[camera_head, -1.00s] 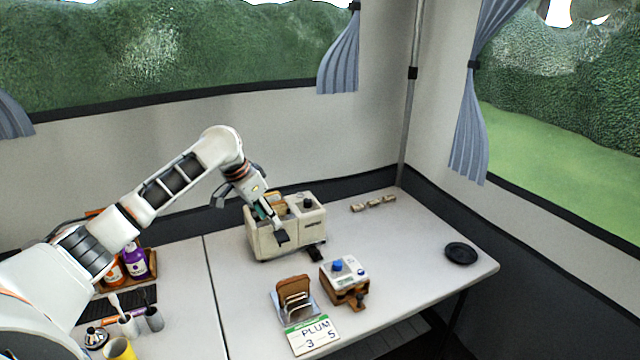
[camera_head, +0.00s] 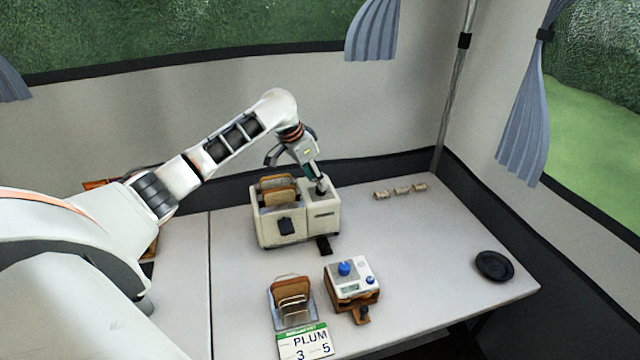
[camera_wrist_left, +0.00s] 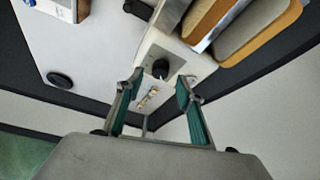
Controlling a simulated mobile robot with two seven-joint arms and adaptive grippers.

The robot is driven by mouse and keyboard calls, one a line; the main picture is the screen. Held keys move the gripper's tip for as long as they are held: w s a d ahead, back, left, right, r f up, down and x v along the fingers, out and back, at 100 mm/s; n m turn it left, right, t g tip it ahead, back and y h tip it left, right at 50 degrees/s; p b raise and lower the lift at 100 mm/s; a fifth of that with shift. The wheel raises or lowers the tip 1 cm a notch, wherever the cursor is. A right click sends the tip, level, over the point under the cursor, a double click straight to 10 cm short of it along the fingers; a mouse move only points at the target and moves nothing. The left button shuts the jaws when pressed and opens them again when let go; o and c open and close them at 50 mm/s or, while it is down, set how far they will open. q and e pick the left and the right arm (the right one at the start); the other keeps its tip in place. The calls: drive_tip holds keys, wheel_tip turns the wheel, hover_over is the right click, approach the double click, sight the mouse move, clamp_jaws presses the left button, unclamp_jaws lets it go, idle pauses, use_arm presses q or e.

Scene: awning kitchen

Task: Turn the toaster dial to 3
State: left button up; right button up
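The cream toaster (camera_head: 266,230) stands on the table with bread slices (camera_head: 277,192) in its slots. Its black round dial (camera_wrist_left: 160,68) shows in the left wrist view on the toaster's top face. My left gripper (camera_head: 320,184) is over the dial end of the toaster, pointing down. In the left wrist view its teal-padded fingers (camera_wrist_left: 160,78) are spread, with the dial between and just beyond the tips. Contact with the dial cannot be told. In the head view the gripper largely hides the dial, and its setting is not readable. My right gripper is not in view.
In front stand a toast rack (camera_head: 291,308), a card reading PLUM 3 5 (camera_head: 306,343) and a small device with blue knobs (camera_head: 350,275). A black plate (camera_head: 494,265) lies at right. Small beige pieces (camera_head: 400,190) lie behind. The table's right front is clear.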

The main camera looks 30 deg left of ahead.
use_arm(q)
drive_tip(key=shift+x, duration=1.7)
drive_tip(key=shift+w, duration=0.1)
clamp_jaws()
drive_tip(key=shift+m, duration=0.3)
drive_tip(key=m, duration=0.2)
drive_tip(key=m+g+h, duration=0.1)
drive_tip(key=m, duration=0.1)
drive_tip(key=shift+w+a+h, duration=0.1)
drive_tip(key=shift+h, duration=0.2)
drive_tip(key=shift+m+g+h, duration=0.25)
drive_tip(key=shift+m+g, duration=0.15)
drive_tip(key=shift+m, duration=0.9)
drive_tip(key=shift+m+g+h, duration=0.25)
drive_tip(key=shift+m+g, duration=0.15)
drive_tip(key=shift+m, duration=0.9)
drive_tip(key=shift+a, duration=0.1)
